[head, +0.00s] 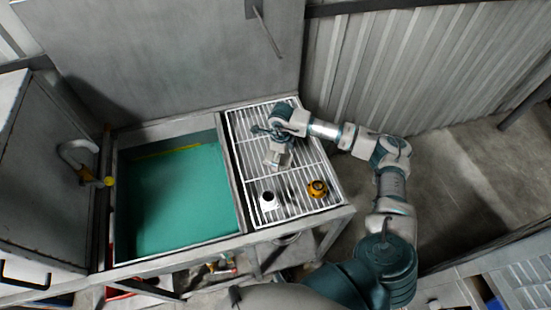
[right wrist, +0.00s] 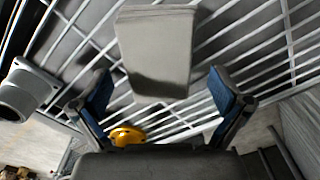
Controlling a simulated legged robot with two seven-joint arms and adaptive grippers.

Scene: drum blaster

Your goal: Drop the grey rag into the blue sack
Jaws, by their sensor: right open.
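My right gripper (head: 266,132) reaches in from the right over the white wire rack beside the sink. In the right wrist view its two blue-padded fingers (right wrist: 160,92) are spread apart with nothing clamped between them. A smooth grey block-like thing (right wrist: 155,45) lies on the rack just beyond the fingertips. It appears to be the grey thing (head: 278,157) close to the gripper in the head view; I cannot tell whether it is the rag. I cannot make out a blue sack. My left gripper is not in view.
The rack (head: 236,124) also holds a yellow-orange part (head: 317,188) and a white part with a dark top (head: 268,200). A teal-lined basin (head: 180,200) lies left of the rack. A metal panel and corrugated wall stand behind; a grey cabinet (head: 45,170) stands at left.

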